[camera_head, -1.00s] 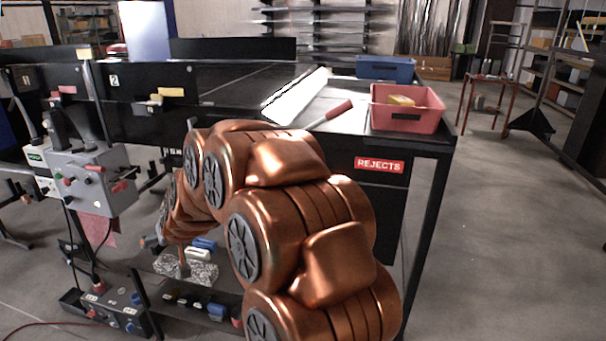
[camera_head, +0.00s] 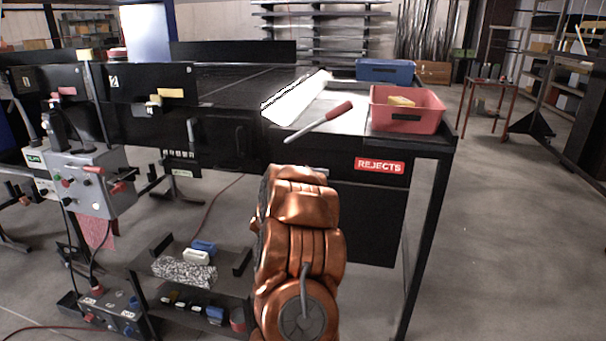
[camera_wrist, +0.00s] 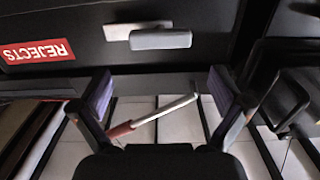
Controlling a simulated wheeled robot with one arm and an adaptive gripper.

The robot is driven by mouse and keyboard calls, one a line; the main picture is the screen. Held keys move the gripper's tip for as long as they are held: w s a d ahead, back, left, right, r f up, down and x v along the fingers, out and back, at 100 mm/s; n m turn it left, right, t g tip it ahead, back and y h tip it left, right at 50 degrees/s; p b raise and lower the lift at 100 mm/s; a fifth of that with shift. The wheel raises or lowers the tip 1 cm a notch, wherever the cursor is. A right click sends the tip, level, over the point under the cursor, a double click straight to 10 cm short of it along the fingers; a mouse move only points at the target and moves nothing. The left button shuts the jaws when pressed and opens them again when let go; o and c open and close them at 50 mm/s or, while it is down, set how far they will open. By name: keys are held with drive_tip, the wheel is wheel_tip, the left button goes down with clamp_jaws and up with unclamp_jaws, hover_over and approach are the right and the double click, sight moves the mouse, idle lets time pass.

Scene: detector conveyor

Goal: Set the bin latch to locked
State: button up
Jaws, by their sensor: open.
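In the wrist view the bin's black front (camera_wrist: 210,60) fills the upper part, with an upside-down red REJECTS label (camera_wrist: 38,52) at left. A pale plate and grey bar, likely the bin latch (camera_wrist: 160,39), are on this front. I cannot tell its setting. My gripper (camera_wrist: 160,95) is open, its fingers spread to either side below the latch in the picture, with nothing held. In the head view the REJECTS label (camera_head: 379,166) is on the bin front, right of my arm. My arm hides the gripper there.
A red-handled bar (camera_head: 320,121) lies at the table top's near edge and shows between the fingers in the wrist view (camera_wrist: 150,117). A red tray (camera_head: 406,118) and blue tray (camera_head: 386,69) stand on the table. A grey control box (camera_head: 92,184) is at left.

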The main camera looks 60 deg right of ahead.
drive_tip(key=shift+p+x, duration=0.85)
drive_tip(key=shift+x, duration=3)
drive_tip(key=shift+c, duration=0.4)
